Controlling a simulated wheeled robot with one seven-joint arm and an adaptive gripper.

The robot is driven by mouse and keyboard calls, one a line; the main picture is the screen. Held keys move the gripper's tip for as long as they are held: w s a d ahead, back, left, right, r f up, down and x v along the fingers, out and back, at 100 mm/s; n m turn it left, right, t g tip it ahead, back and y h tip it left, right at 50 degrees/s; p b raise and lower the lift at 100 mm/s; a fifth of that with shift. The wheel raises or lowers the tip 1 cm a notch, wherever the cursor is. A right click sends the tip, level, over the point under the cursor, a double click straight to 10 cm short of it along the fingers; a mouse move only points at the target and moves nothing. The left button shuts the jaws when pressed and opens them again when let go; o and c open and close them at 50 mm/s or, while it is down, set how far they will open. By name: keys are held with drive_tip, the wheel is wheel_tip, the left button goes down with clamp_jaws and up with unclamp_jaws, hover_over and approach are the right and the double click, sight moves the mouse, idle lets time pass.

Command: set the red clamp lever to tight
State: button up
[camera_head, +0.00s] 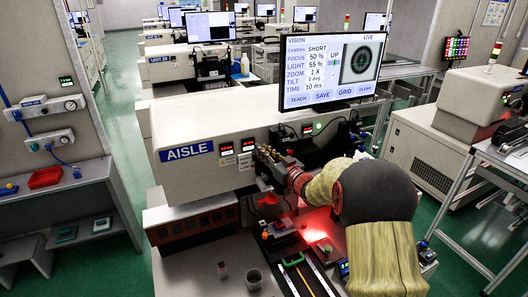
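My arm reaches in from the lower right, and my gripper (266,158) is at the front face of the white machine marked AISLE (188,151). It is small and dark here among fittings, so I cannot tell its finger opening or whether it touches anything. A red part (268,199) shows just below my gripper, on the machine's front; it may be the clamp lever, but its setting is not readable. My wrist and forearm hide part of the area to its right.
A monitor (331,70) showing LIVE stands above the machine. A side bench (52,187) with a red bin (45,177) is at left. Green floor is open between.

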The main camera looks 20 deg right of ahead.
drive_tip(key=shift+o, duration=0.8)
drive_tip(key=v, duration=1.2)
drive_tip(key=s+a+r+m+g+h+b, duration=0.25)
drive_tip(key=s+a+r+g+h, duration=0.2)
drive_tip(key=s+h, duration=0.3)
drive_tip(key=s+a+f+g+y, duration=0.1)
drive_tip(key=s+a, duration=0.3)
drive_tip(key=s, duration=0.5)
drive_tip(key=s+a+f+g+y+b, duration=0.1)
drive_tip(key=s+a+f+g, duration=0.3)
drive_tip(key=s, duration=0.5)
drive_tip(key=s+a+f+g+y, duration=0.2)
drive_tip(key=s+a, duration=0.4)
drive_tip(key=s, duration=0.3)
drive_tip(key=shift+s+a+f+g+b, duration=0.25)
drive_tip(key=shift+s+f+g+b, duration=0.15)
drive_tip(key=shift+g, duration=0.15)
